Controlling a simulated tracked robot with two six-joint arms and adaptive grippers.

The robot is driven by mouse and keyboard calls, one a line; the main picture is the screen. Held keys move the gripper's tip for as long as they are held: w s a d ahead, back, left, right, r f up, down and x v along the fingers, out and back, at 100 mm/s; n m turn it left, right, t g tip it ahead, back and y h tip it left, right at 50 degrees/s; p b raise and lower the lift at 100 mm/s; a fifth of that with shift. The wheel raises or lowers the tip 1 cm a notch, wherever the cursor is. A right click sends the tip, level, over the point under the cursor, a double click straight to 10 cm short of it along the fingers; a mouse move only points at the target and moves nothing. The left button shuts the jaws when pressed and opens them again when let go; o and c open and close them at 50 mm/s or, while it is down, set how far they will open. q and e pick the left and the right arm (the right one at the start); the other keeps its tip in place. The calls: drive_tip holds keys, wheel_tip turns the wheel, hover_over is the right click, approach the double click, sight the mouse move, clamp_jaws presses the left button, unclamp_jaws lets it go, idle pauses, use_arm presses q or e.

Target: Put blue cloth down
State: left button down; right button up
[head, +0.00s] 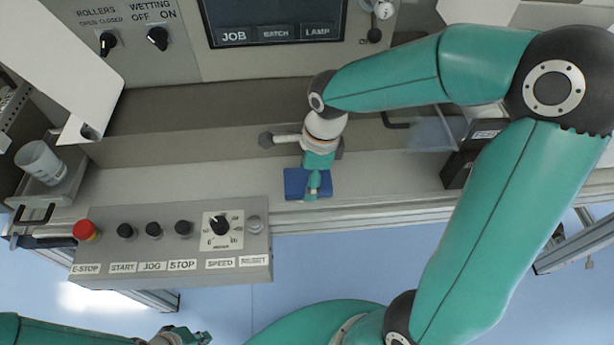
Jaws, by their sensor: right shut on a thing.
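The blue cloth (295,184) is a small dark blue folded square at the front edge of the pale machine ledge. My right gripper (314,187) reaches down over it and is shut on it. The gripper hides part of the cloth's middle. From this view I cannot tell whether the cloth touches the ledge or hangs just above it. My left gripper (200,337) is low at the bottom left, away from the cloth, over the floor. It is small and partly cut off, so its opening is unclear.
A control box (170,243) with an E-stop button and a speed knob stands left of the cloth. A white cup (41,162) sits at the far left. A black block (472,153) is on the right. The ledge (390,178) between cloth and block is clear.

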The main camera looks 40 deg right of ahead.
drive_tip(key=shift+f, duration=0.1)
drive_tip(key=shift+f, duration=0.1)
drive_tip(key=o, duration=1)
drive_tip(key=r, duration=0.4)
drive_tip(key=d+r, duration=0.1)
drive_tip(key=r, duration=0.3)
drive_tip(key=s+r, duration=0.1)
drive_tip(key=r, duration=0.3)
drive_tip(key=shift+d+r, duration=0.1)
drive_tip(key=shift+d, duration=0.2)
